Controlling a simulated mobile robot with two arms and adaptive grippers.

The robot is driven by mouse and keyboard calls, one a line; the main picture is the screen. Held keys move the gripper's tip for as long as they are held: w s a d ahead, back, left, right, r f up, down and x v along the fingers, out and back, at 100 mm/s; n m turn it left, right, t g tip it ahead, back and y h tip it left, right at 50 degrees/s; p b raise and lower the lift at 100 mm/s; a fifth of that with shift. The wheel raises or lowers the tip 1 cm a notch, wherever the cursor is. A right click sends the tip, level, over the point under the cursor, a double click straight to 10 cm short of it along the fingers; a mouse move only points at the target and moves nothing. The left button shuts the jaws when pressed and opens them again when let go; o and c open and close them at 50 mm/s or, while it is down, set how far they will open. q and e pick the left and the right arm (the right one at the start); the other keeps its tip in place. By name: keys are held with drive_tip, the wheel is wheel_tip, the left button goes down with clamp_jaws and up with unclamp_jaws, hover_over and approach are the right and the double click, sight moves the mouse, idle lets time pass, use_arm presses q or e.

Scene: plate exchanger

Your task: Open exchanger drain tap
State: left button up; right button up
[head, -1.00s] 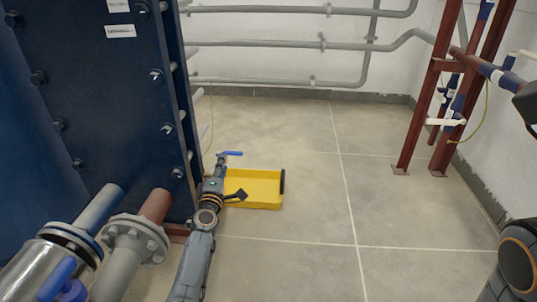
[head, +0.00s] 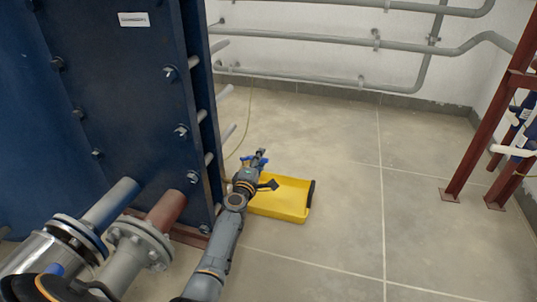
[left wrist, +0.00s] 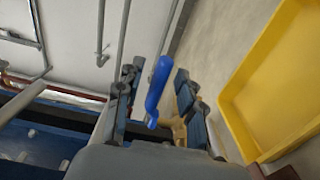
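The drain tap shows as a blue lever (left wrist: 160,88) in the left wrist view, between the spread fingers of my left gripper (left wrist: 155,92). In the head view my left gripper (head: 260,158) is at the right side of the dark blue exchanger (head: 115,75), above the back left of the yellow tray. It mostly hides the tap there, with only a bit of blue showing. The fingers are apart, and I cannot tell whether either touches the lever. My right gripper is not in view.
The yellow tray (head: 290,204) lies on the floor beside the exchanger and also shows in the left wrist view (left wrist: 240,105). Flanged pipes (head: 125,245) stick out at the lower left. A red steel frame (head: 480,120) stands at the right. The floor between is clear.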

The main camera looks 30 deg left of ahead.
use_arm(q)
drive_tip(key=shift+w+a, duration=0.1)
drive_tip(key=shift+w, duration=0.15)
clamp_jaws()
